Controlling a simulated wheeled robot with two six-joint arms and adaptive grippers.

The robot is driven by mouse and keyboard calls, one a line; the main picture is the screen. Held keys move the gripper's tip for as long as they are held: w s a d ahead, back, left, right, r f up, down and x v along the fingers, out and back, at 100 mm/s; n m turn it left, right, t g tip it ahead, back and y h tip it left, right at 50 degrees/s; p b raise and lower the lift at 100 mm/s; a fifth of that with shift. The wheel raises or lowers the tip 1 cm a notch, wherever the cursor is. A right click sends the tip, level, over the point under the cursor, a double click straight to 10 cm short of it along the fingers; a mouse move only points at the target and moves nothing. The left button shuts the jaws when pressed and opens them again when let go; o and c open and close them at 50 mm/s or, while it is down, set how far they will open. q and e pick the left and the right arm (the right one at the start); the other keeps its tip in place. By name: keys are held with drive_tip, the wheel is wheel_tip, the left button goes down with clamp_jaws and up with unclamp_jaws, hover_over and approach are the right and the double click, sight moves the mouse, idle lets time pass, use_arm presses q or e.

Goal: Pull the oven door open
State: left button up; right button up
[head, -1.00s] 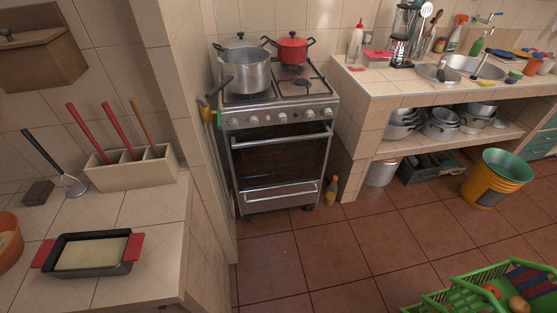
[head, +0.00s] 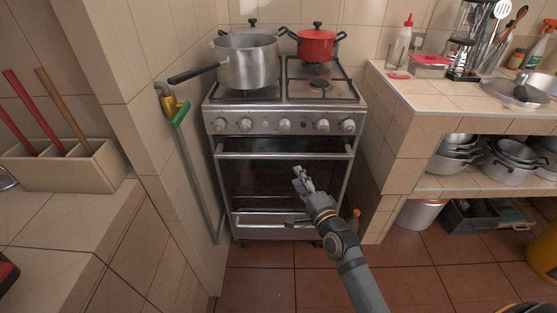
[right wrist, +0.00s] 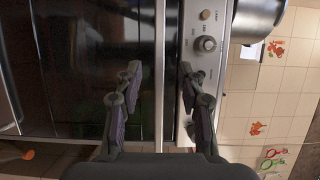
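The oven door (head: 250,185) is dark glass in a steel frame and looks shut. Its handle (head: 245,155) is a horizontal steel bar along the door's top. My right gripper (head: 302,179) is in front of the door, just below the handle in the head view. In the right wrist view, my right gripper (right wrist: 160,82) is open, its two fingers apart. The handle (right wrist: 159,40) runs as a pale upright strip between them in that picture. I cannot tell whether it is within their reach. My left gripper is not in view.
A steel pot (head: 248,62) and a red pot (head: 317,45) stand on the stove above a row of knobs (head: 284,125). A tiled counter (head: 400,110) is at right. The floor in front is clear.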

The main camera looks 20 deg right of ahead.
sight(285, 158)
drive_tip(key=w, duration=0.3)
drive_tip(key=w+b, duration=0.1)
drive_tip(key=w, duration=0.3)
drive_tip(key=w+a+b, duration=0.1)
drive_tip(key=w, duration=0.2)
drive_tip(key=shift+w+a, duration=0.1)
drive_tip(key=shift+w, duration=0.05)
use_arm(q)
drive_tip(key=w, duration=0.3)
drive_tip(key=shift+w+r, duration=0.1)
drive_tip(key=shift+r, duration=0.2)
use_arm(e)
clamp_jaws()
